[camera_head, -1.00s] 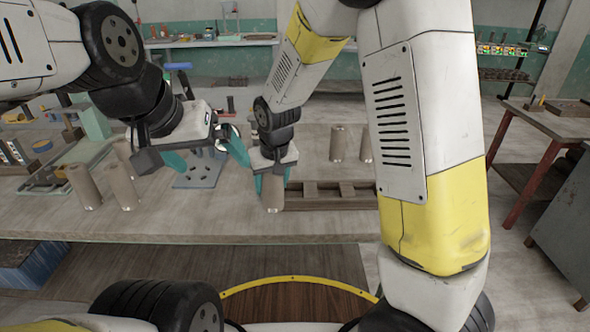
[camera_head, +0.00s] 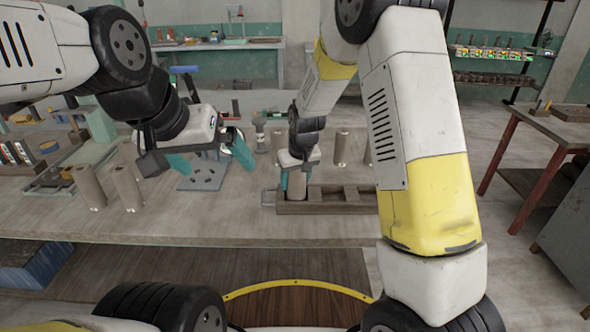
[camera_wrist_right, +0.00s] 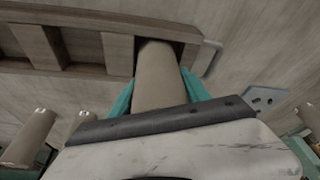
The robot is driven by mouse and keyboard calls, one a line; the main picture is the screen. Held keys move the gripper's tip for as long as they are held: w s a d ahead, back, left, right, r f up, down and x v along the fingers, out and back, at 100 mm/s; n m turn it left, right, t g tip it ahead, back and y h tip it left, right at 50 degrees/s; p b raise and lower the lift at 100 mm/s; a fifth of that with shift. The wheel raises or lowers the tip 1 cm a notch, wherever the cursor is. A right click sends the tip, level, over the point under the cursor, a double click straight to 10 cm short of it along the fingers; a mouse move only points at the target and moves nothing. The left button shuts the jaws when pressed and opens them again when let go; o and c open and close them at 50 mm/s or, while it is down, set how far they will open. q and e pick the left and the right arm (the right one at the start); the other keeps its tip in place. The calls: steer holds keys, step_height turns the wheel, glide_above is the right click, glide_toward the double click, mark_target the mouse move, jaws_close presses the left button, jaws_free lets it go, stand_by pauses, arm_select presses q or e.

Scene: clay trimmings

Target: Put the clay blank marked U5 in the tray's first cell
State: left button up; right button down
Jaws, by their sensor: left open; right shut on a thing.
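My right gripper (camera_head: 297,181) is shut on a tan, round clay blank (camera_head: 296,190) and holds it upright. The blank's lower end is at the leftmost cell of the brown wooden tray (camera_head: 335,209). In the right wrist view the blank (camera_wrist_right: 158,75) reaches between the walls of the tray's end cell (camera_wrist_right: 85,18); whether it touches the cell floor is hidden. No marking on it is readable. The tray's other visible cells look empty. My left gripper (camera_head: 209,158) is open and empty, left of the tray above the bench.
Two blanks (camera_head: 88,187) (camera_head: 127,188) stand at the bench's left, another behind them. More blanks (camera_head: 341,148) stand behind the tray. A grey-blue plate with holes (camera_head: 203,178) lies beneath my left gripper. The front bench (camera_head: 190,220) is clear.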

steer(key=shift+f, duration=0.15)
steer(key=c, duration=0.5)
jaws_free()
